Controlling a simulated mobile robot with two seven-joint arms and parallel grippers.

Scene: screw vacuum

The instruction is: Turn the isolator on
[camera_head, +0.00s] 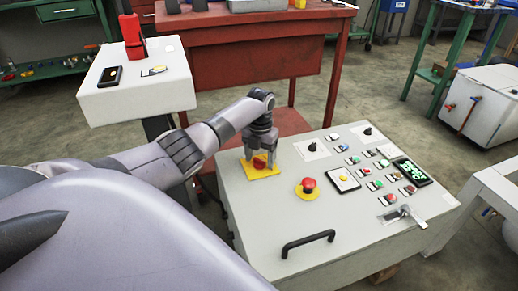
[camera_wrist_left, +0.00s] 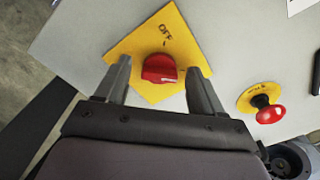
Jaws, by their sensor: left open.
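The isolator is a red rotary knob (camera_head: 260,162) on a yellow square plate (camera_head: 262,172) at the far left corner of the grey control panel (camera_head: 290,220). In the left wrist view the knob (camera_wrist_left: 160,69) sits on the yellow plate (camera_wrist_left: 135,45), with the word OFF printed above it. My left gripper (camera_head: 260,160) points down over the knob. Its fingers (camera_wrist_left: 158,85) are open, one on each side of the knob, with gaps visible in the wrist view. Whether the fingertips touch the plate is not clear. My right gripper is not in view.
A red emergency stop button (camera_head: 309,184) on a yellow base stands right of the isolator; it also shows in the left wrist view (camera_wrist_left: 268,112). Several buttons and a green display (camera_head: 411,171) lie further right. A black handle (camera_head: 307,243) is at the panel's front. A red table (camera_head: 245,50) stands behind.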

